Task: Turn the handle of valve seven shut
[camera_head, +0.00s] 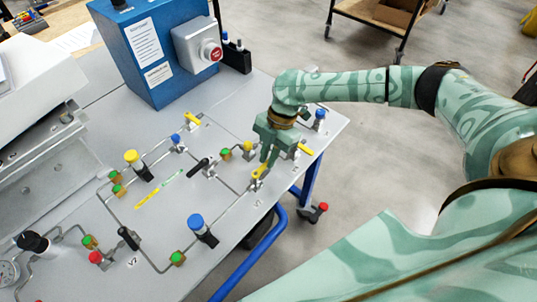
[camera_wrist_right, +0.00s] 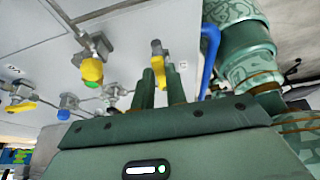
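My right gripper (camera_head: 268,155) points down at the right part of the panel, beside a valve with a yellow handle (camera_head: 260,173). In the right wrist view, the two green fingers (camera_wrist_right: 162,75) stand apart with a gap between them. My left gripper is not in view.
The grey panel (camera_head: 75,220) carries thin pipes and several valves. A blue-capped part (camera_head: 201,228) and a yellow-capped part (camera_head: 134,160) stand up from it. A blue box with a red button (camera_head: 160,55) stands at the back. A blue frame bar (camera_head: 250,258) runs below the front edge.

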